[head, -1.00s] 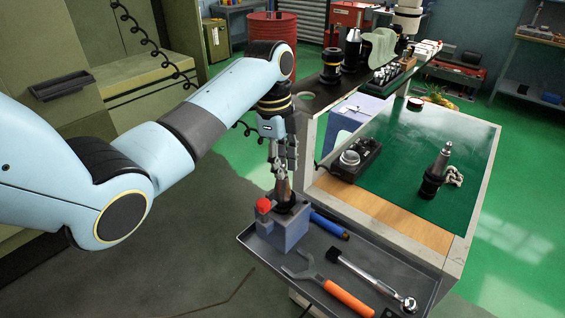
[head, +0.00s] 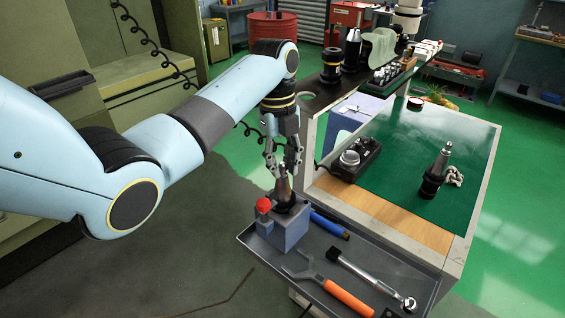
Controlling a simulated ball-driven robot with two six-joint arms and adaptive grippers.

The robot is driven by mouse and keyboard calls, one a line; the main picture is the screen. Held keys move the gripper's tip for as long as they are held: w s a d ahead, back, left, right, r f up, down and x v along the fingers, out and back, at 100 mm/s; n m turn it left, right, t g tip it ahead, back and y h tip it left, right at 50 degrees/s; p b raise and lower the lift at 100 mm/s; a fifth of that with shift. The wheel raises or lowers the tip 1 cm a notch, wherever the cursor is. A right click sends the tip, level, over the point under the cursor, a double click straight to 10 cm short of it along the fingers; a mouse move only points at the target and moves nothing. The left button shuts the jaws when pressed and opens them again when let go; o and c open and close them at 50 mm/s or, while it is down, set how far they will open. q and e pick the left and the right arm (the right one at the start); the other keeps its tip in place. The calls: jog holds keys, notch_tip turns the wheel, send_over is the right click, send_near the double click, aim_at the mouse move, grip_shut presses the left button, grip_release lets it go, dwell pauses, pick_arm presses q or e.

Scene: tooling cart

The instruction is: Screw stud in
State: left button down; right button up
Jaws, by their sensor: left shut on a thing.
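A grey tightening block (head: 291,232) with a red knob (head: 263,205) stands in the tray at the cart's front left. A dark, tapered tool holder (head: 284,198) sits upright in the block. My left gripper (head: 284,168) reaches down from above, its fingers around the top of the holder. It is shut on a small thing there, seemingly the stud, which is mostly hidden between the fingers. I cannot tell how far the stud sits in the holder. My right gripper is not in view.
The grey tray (head: 387,262) also holds a blue-handled tool (head: 329,225), an orange-handled wrench (head: 345,297) and a ratchet (head: 370,277). A dark shelf (head: 325,95) with holders is behind.

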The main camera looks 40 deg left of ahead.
pick_arm(q)
jog(key=m, duration=0.6)
jog(key=shift+g, duration=0.3)
jog(key=c, duration=1.1)
grip_release()
jog(key=n, duration=0.5)
jog(key=n+t, duration=0.1)
jog(key=n, duration=0.2)
jog(key=shift+n, duration=0.3)
jog(key=n, duration=0.5)
jog(key=shift+t, duration=0.3)
jog(key=n, duration=0.4)
